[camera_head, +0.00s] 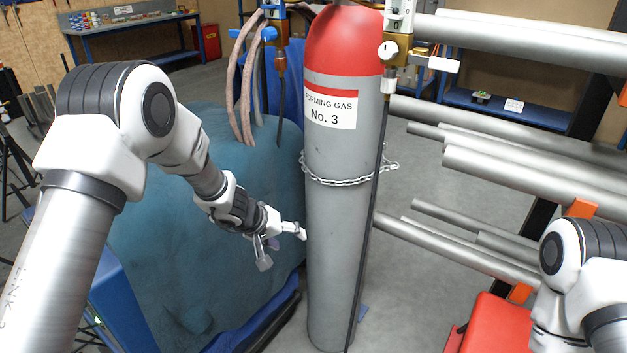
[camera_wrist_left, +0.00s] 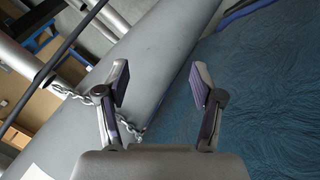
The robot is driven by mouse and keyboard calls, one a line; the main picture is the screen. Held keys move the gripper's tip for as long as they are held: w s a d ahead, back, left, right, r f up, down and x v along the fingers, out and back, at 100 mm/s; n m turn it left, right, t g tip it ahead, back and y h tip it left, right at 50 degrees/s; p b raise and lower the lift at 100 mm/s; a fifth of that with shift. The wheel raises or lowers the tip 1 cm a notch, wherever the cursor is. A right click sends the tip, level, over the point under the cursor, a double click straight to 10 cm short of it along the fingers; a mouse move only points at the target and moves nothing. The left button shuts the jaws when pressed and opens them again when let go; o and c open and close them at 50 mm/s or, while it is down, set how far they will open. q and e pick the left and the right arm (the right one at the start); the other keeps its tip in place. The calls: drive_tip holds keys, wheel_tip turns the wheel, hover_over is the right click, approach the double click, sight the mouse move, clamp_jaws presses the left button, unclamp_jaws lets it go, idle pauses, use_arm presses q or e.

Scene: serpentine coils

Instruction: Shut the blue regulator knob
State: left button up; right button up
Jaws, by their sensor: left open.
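A blue knob (camera_head: 268,34) shows at the top of the head view, on a brass fitting left of the grey gas cylinder (camera_head: 335,215) with its red top. A second, smaller blue piece (camera_head: 240,34) sits at its left end. My left gripper (camera_head: 284,243) is low beside the cylinder's left side, well below the knob. In the left wrist view, my left gripper (camera_wrist_left: 160,88) has its fingers apart, with the cylinder behind them and nothing between them. My right arm shows at the lower right of the head view; its gripper is out of frame.
A chain (camera_head: 345,182) goes round the cylinder. Pink hoses (camera_head: 245,95) hang beside the blue fitting over a large teal covered bulk (camera_head: 180,250). Steel pipes (camera_head: 540,170) lie on a rack at right. A black hose runs down the cylinder's right side.

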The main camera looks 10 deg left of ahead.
use_arm(q)
drive_tip(key=w+r+t+h+p, duration=0.1)
drive_tip(key=w+r+t, duration=0.3)
drive_tip(key=r, duration=0.7)
drive_tip(key=w+r+t+h+p, duration=0.15)
drive_tip(key=w+r, duration=0.35)
drive_tip(key=r, duration=0.7)
wheel_tip(320, 180, up, 31)
drive_tip(key=t+p, duration=0.4)
drive_tip(key=t, duration=0.1)
drive_tip(key=shift+h, duration=0.35)
drive_tip(key=p+x, duration=0.1)
drive_tip(key=x, duration=0.1)
drive_tip(key=p+x, duration=0.2)
drive_tip(key=x, duration=0.1)
drive_tip(key=p+x, duration=0.2)
drive_tip(key=x, duration=0.1)
drive_tip(key=shift+w+a+f, duration=0.2)
drive_tip(key=shift+a+f, duration=0.2)
drive_tip(key=shift+w+d+f+p, duration=0.15)
drive_tip(key=shift+p, duration=0.15)
drive_tip(key=shift+f, duration=0.1)
drive_tip(key=c, duration=1.1)
